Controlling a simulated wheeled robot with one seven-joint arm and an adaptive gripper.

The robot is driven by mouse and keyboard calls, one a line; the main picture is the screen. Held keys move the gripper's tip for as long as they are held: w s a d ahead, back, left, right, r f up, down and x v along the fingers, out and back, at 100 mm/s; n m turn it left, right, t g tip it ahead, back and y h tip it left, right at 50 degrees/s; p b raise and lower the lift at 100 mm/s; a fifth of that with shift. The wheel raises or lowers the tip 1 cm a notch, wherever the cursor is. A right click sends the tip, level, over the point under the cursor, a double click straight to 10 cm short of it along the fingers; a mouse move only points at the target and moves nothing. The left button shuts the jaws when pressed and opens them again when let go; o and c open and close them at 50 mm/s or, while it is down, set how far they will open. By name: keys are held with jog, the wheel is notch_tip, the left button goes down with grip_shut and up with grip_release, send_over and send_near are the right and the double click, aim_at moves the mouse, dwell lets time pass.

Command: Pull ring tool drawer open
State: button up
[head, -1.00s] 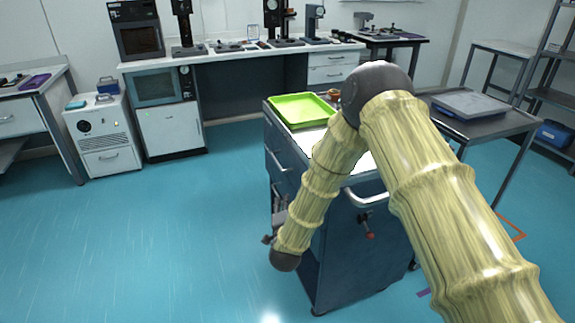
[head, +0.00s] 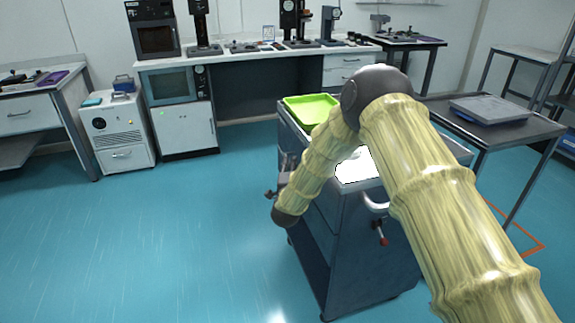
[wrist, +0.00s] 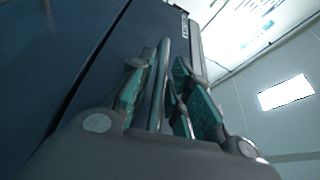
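The dark blue tool cart (head: 360,250) stands in the middle of the head view, partly behind my arm. Its drawer side faces left and is mostly hidden there. My gripper (head: 286,168) is at this left side, small and partly hidden by my arm. In the wrist view a grey bar handle (wrist: 160,85) runs between the teal-padded fingers of my gripper (wrist: 165,62). The fingers are apart, one on each side of the bar, and a gap shows on the right side. A blue drawer front (wrist: 122,45) lies left of the handle, with a dark seam beside it.
A green tray (head: 311,110) lies on the cart top. A metal push rail (head: 373,205) and a red-tipped part (head: 383,240) are on the near end. A side table (head: 500,135) stands close on the right. The blue floor (head: 170,240) left of the cart is clear.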

jog(key=shift+w, duration=0.6)
